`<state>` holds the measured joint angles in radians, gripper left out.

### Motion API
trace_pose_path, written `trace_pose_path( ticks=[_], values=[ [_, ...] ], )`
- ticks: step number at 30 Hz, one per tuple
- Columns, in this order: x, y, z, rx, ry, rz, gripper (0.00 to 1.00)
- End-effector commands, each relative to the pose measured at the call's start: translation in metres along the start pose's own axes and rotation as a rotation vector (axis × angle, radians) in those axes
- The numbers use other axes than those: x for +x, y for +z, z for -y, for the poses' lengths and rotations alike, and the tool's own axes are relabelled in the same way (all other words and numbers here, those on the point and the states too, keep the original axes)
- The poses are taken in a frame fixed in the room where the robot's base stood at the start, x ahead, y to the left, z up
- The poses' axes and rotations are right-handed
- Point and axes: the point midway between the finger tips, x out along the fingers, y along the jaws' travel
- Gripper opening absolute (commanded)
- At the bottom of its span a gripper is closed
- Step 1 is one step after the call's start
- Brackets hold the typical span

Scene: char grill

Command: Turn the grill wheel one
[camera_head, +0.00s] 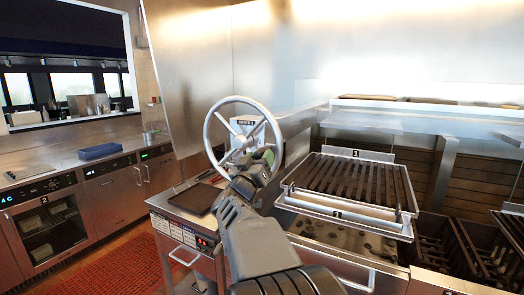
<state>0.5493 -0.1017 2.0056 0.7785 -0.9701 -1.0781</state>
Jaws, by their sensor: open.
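The grill wheel (221,112) is a large pale grey spoked hand wheel. It stands upright at the left end of the grill, by a small dark label plate. My gripper (252,158) is in front of the lower middle of the wheel and overlaps it in the picture. My gripper is open; its fingers are small and partly hidden by my own wrist, so I cannot tell whether they touch the rim or a spoke. The slatted grill grate (357,184) in its metal frame lies to the right of the wheel, tilted.
A dark tray (196,198) lies on the counter below the wheel, left of my arm. More dark grates (462,250) sit at the lower right. A steel counter with a blue container (99,151) runs along the left. A red floor mat (108,262) covers the floor there.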

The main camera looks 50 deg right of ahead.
Motion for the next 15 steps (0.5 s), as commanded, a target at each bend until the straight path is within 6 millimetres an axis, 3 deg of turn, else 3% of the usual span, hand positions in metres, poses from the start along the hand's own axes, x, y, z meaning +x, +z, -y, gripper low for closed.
trace_pose_path(
  ticks=[6,15],
  values=[
    [0.018,0.0,0.0,0.0,0.0,0.001,0.55],
    [0.021,0.0,0.0,0.001,-0.001,0.0,0.55]
  ],
)
